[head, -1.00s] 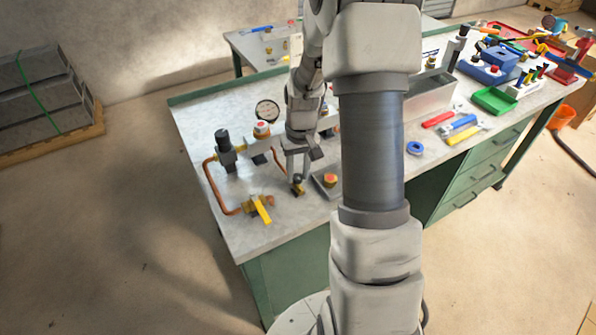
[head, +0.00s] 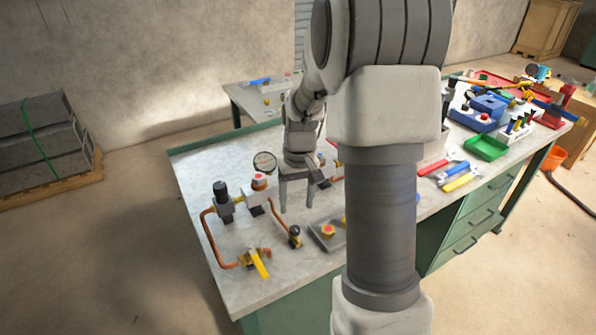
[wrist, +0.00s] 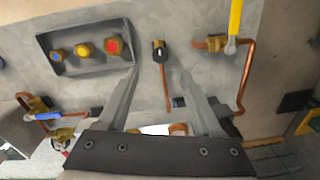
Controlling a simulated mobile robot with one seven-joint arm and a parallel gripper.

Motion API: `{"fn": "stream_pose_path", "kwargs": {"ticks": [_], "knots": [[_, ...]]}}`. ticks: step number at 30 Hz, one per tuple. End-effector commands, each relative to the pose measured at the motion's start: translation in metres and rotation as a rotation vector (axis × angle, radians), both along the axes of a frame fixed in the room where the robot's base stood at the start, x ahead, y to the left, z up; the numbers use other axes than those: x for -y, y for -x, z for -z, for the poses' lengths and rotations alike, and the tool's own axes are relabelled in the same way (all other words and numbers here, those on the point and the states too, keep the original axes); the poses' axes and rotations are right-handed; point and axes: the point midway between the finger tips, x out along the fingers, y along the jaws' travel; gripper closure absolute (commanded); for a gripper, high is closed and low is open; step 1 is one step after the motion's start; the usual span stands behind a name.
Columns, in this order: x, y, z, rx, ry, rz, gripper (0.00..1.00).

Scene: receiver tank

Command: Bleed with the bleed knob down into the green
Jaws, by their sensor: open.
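The bleed knob (head: 295,231), small and black on a brass fitting, sits at the end of a thin copper pipe on the bench. It also shows in the wrist view (wrist: 158,46), just beyond my fingertips. My gripper (head: 297,206) is open and empty above the knob, apart from it; in the wrist view its spread fingers (wrist: 158,73) flank the copper pipe below the knob. The round pressure gauge (head: 264,162) stands behind, to the left of my gripper. Its needle and green band are too small to read.
A yellow-handled valve (head: 259,263) sits near the bench's front left. A black-topped regulator (head: 222,197) stands behind it. A grey tray (wrist: 83,67) with coloured knobs lies beside the bleed knob. Tools (head: 460,182) and a green tray (head: 486,148) lie to the right.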

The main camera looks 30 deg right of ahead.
Motion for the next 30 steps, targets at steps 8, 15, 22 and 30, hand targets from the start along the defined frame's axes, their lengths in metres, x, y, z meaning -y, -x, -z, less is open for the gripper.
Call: {"fn": "stream_pose_path", "kwargs": {"ticks": [8,15,22,30], "knots": [[0.003,0.000,-0.066,0.005,0.002,-0.001,0.34],[0.004,0.000,-0.091,0.001,0.000,-0.002,0.34],[0.004,0.001,-0.094,-0.001,0.000,-0.001,0.34],[0.004,0.001,-0.094,0.000,0.000,-0.001,0.34]]}}
